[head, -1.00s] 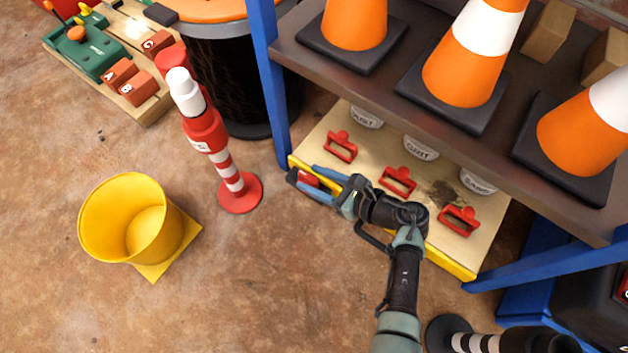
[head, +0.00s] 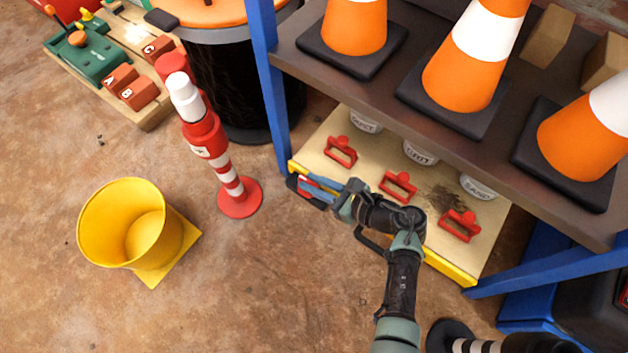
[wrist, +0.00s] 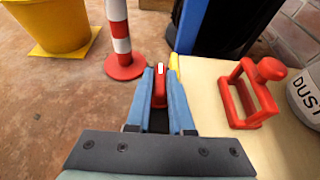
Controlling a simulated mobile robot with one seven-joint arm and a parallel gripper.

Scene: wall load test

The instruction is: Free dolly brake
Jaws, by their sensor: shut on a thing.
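A pale board with a yellow front edge (head: 450,266), apparently the dolly, sits low under the shelf. A red lever (head: 305,186), apparently its brake, is at the board's front left corner. The lever also shows in the wrist view (wrist: 159,88), between two blue fingers. My gripper (head: 318,188) is shut on this lever, and its fingers (wrist: 160,92) hide part of it. The lever's base is hidden.
Red handles (head: 341,152) and white buckets (head: 421,153) stand on the board. Cones (head: 455,75) fill the shelf above, with a blue post (head: 268,80) close behind my gripper. A striped post (head: 230,178) and yellow bucket (head: 130,225) stand left on open floor.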

